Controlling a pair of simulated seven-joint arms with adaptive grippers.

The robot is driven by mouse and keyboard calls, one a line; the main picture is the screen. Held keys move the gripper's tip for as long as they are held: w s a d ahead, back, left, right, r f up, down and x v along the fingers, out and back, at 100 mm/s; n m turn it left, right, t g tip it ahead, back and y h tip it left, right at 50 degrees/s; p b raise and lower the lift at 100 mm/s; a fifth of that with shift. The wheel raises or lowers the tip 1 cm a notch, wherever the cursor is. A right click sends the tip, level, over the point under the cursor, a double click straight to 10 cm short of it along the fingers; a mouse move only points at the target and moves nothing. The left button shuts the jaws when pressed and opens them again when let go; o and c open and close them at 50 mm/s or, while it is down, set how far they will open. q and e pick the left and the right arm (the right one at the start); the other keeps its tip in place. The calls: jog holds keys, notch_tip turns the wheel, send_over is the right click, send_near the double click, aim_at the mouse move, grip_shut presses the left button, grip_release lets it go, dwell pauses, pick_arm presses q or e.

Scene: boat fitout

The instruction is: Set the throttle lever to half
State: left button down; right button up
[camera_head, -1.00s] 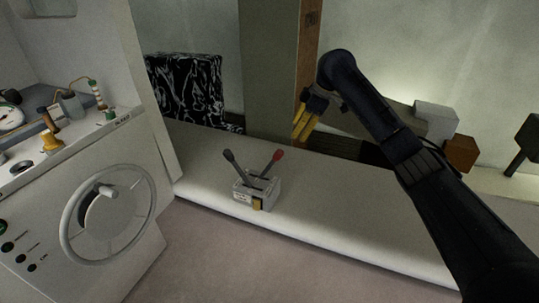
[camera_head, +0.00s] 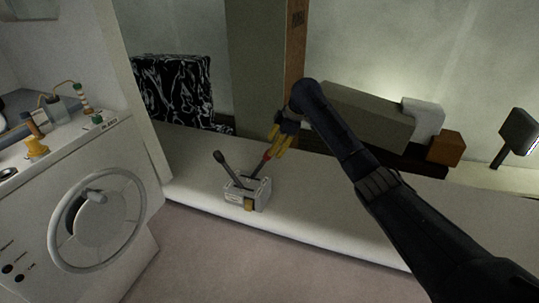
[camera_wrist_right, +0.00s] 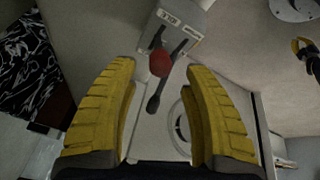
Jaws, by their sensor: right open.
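The lever box (camera_head: 247,192) is a small pale block on the white ledge. It carries a lever with a black knob (camera_head: 220,157) and a lever with a red knob (camera_head: 267,155). Which one is the throttle lever, I cannot tell. My right gripper (camera_head: 276,143) is open at the red knob, its yellow fingers partly hiding it. In the right wrist view the red knob (camera_wrist_right: 160,63) lies between the open fingertips, apart from both; the black knob (camera_wrist_right: 153,105) shows below it. A yellow-fingered gripper, likely my left, shows at the right edge (camera_wrist_right: 306,50).
The console with a steering wheel (camera_head: 52,238) stands at the left. A black-and-white patterned panel (camera_head: 172,92) and a wooden post (camera_head: 295,45) stand behind the ledge (camera_head: 320,205). An orange-brown block (camera_head: 445,147) lies at the back right. The ledge front is clear.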

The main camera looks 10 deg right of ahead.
aim_at(261, 166)
jog(key=shift+x, duration=2.5)
jog(key=shift+c, duration=0.3)
grip_shut()
jog(key=shift+d, duration=0.1)
